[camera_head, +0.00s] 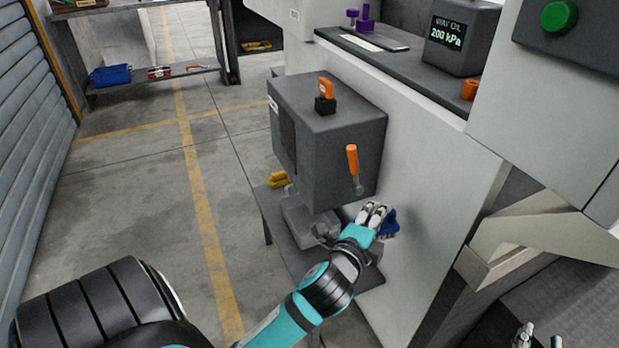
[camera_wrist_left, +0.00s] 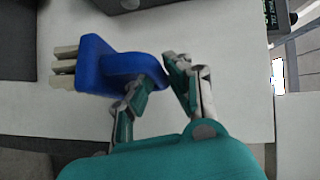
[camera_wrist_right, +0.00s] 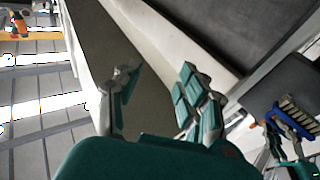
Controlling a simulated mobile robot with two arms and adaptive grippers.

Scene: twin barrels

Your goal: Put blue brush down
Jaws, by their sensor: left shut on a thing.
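The blue brush (camera_head: 390,226) is in my left gripper (camera_head: 372,214), beside the white machine wall and over the right part of the low grey shelf (camera_head: 312,258). In the left wrist view the blue brush (camera_wrist_left: 108,66) has a blue block, pale bristles pointing left, and its rounded end between the fingers of my left gripper (camera_wrist_left: 158,85). The right wrist view shows the brush (camera_wrist_right: 285,122) at the right edge, bristles up and right. Whether it touches the shelf is hidden. My right gripper (camera_wrist_right: 155,85) has its fingers apart and empty; it shows at the bottom right of the head view (camera_head: 537,340).
A dark grey box (camera_head: 325,140) with an orange lever (camera_head: 352,160) stands above the low shelf. A yellow object (camera_head: 279,179) lies on the shelf's far left. A bench with a pressure display (camera_head: 447,34) is behind right. The floor at left is clear.

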